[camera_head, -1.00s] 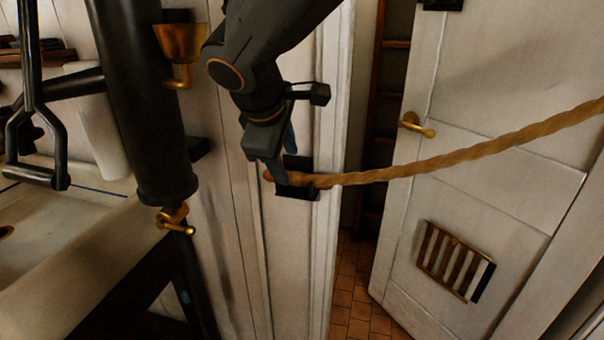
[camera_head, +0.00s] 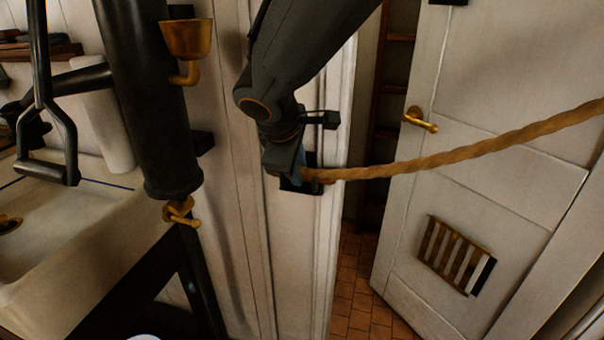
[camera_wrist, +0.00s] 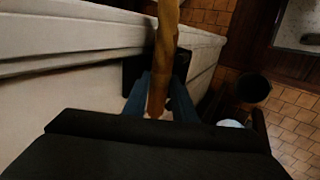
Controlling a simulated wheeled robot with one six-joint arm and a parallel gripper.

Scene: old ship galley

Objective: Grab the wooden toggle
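The wooden toggle (camera_wrist: 157,98) is at the end of a thick tan rope (camera_head: 440,160). It sits at a dark bracket (camera_head: 313,187) on the white door post. In the head view my gripper (camera_head: 290,172) is at the bracket and hides most of the toggle. In the wrist view my gripper's blue fingertips (camera_wrist: 160,103) stand on either side of the toggle. A small light gap shows beside the right finger, so the gripper looks open around it. The toggle's lower end is hidden by my gripper's body.
The rope runs right across a white door (camera_head: 480,190) with a brass handle (camera_head: 420,120) and a slatted vent (camera_head: 455,256). A sink (camera_head: 70,220) is at the left. A dark bucket (camera_wrist: 252,88) stands on the tiled floor in the wrist view.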

